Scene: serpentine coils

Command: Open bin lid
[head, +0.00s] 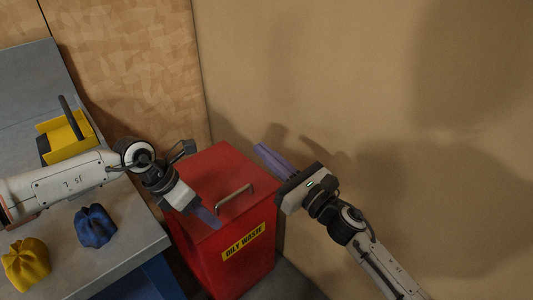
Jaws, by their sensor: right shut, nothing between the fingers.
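A red bin (205,262) with a yellow "OILY WASTE" label (244,241) stands in the corner. Its red lid (215,165) lies closed on top, with a metal bar handle (234,199) near the front. My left gripper (208,218) points down over the lid's front left part, left of the handle. Its fingers overlap in this view, so I cannot tell if they are open or shut, or if they touch the lid. My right gripper (264,155) is shut and empty, at the lid's right side, pointing up and left, apart from the handle.
A grey workbench (125,262) is on the left, with a blue crumpled cloth bundle (95,226), a yellow one (26,265) and a yellow box with a dark handle (66,138). Walls stand close behind and right of the bin.

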